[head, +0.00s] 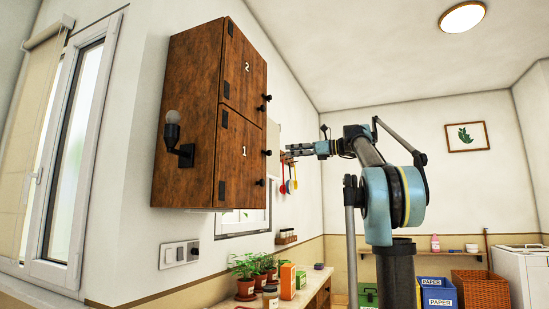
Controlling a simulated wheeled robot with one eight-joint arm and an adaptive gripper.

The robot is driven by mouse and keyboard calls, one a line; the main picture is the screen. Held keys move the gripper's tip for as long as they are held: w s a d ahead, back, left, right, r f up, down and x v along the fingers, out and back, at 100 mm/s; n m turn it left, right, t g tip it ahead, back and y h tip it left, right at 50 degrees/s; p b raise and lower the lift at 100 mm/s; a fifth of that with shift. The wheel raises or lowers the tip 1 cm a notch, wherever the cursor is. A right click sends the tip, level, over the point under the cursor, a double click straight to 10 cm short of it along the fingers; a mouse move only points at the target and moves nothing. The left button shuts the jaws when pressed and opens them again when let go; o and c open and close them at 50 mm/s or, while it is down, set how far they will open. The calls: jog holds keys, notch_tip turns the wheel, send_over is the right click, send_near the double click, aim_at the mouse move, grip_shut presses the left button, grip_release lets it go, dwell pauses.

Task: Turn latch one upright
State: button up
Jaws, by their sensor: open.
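A dark wooden wall cabinet (186,110) hangs on the left wall. Its lower door (238,165) is marked 1 and its upper door (245,72) is marked 2; both look closed. Small black fittings sit along the doors' right edge, one of them (267,153) level with the top part of door 1 and another (260,182) below it. They are too small to tell latch from knob or how the latch is turned. My gripper (290,150) is open and empty, to the right of door 1, pointing left at the cabinet, apart from the fittings in the picture.
A black wall lamp (174,136) juts out by the cabinet's left side. Utensils (290,183) hang behind my gripper. Potted plants (245,272) and an orange box (287,281) stand on the counter (318,283) below. The space in front of the doors looks clear.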

aim_at(271, 153)
jog(key=x, duration=0.9)
jog(key=shift+a, duration=0.1)
grip_shut()
